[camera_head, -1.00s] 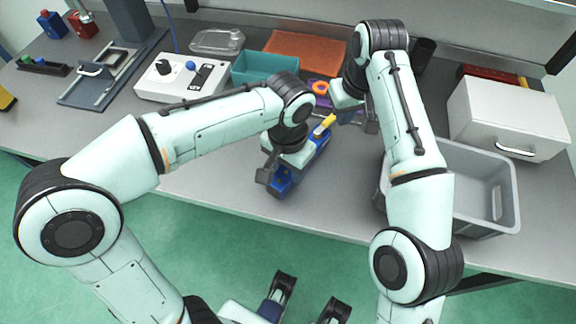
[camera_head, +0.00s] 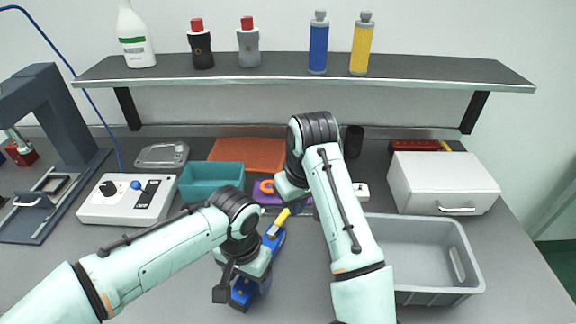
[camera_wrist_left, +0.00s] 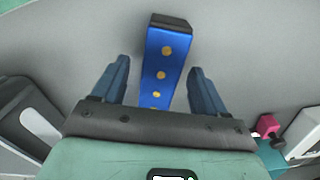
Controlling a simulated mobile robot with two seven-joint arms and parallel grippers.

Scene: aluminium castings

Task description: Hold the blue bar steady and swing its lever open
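The blue bar (camera_head: 243,294) lies on the grey table at the front middle, partly covered by my left gripper (camera_head: 240,278). Its yellow lever (camera_head: 281,217) shows at the far end, slanting up to the right. In the left wrist view the bar (camera_wrist_left: 165,60), with several yellow dots, lies between the two spread fingers of my left gripper (camera_wrist_left: 159,75). Gaps show on both sides of it. My right gripper (camera_head: 302,203) is just right of the lever; its fingers are mostly hidden by the arm, and contact with the lever is unclear.
A teal bin (camera_head: 211,184), a white control box (camera_head: 127,203) and an orange mat (camera_head: 247,154) stand behind and left. An orange ring (camera_head: 267,187) lies behind the lever. A grey crate (camera_head: 440,293) and a white box (camera_head: 443,182) stand right. A shelf (camera_head: 300,72) hangs above.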

